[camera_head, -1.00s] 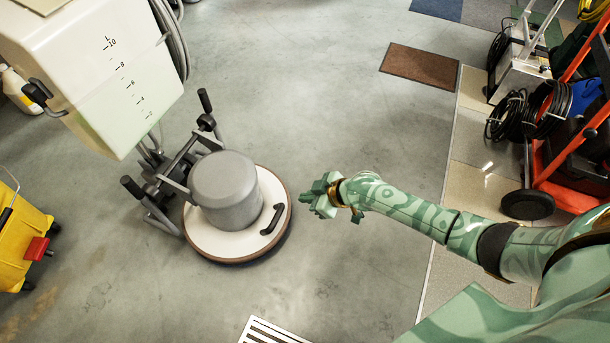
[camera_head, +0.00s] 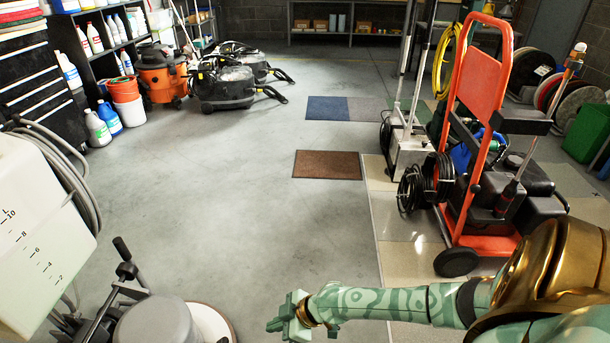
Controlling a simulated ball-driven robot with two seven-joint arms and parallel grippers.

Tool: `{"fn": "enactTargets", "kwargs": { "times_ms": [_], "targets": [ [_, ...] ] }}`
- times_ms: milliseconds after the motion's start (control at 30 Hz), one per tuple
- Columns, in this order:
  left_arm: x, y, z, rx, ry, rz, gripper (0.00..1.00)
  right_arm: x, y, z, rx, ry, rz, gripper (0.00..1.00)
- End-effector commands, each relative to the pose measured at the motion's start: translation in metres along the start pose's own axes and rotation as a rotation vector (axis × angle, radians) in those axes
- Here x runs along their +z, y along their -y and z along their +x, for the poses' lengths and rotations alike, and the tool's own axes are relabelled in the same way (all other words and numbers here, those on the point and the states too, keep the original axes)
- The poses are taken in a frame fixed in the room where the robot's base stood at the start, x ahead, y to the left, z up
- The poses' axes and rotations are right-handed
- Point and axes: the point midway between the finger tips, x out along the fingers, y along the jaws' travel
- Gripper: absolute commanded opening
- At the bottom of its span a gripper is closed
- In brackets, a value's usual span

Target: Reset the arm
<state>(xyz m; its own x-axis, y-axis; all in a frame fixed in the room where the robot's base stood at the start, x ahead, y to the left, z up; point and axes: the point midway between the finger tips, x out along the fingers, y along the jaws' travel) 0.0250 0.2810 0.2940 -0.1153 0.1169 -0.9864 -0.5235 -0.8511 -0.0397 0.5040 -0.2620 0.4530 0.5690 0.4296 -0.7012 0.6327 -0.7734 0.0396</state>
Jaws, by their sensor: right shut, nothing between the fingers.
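My right arm comes in from the lower right with its green and gold patterned links. Its gripper (camera_head: 284,318) is shut and empty, held out near the bottom middle. It is just right of the floor machine (camera_head: 160,322), whose grey motor housing and white round deck are cut off by the bottom edge. I cannot tell the exact gap between them. My left gripper is not in view.
A white tank (camera_head: 38,240) stands at the left. An orange hand truck (camera_head: 478,95) with black hoses stands at the right. A brown mat (camera_head: 327,165) lies mid-floor. Vacuums (camera_head: 228,85) and bottles stand at the back left. The grey floor in the middle is clear.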

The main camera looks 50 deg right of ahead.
Motion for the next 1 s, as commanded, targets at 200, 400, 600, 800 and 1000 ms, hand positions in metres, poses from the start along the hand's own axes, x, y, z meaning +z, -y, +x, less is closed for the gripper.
{"fn": "enactTargets", "kwargs": {
  "times_ms": [200,400,600,800,1000],
  "targets": [
    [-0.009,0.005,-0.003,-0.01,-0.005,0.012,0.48,0.037,0.003,-0.034,-0.003,0.005,0.0,0.0],
    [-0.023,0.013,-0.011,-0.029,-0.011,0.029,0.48,0.049,0.003,-0.047,-0.002,0.001,-0.001,0.0],
    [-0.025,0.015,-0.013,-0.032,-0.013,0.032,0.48,0.049,0.003,-0.048,-0.001,-0.001,0.001,0.0],
    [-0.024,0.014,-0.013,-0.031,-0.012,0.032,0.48,0.062,0.004,-0.049,-0.015,0.063,0.021,0.0],
    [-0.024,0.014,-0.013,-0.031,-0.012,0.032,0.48,0.153,0.028,-0.044,0.075,0.372,-0.07,0.0]
  ]
}}
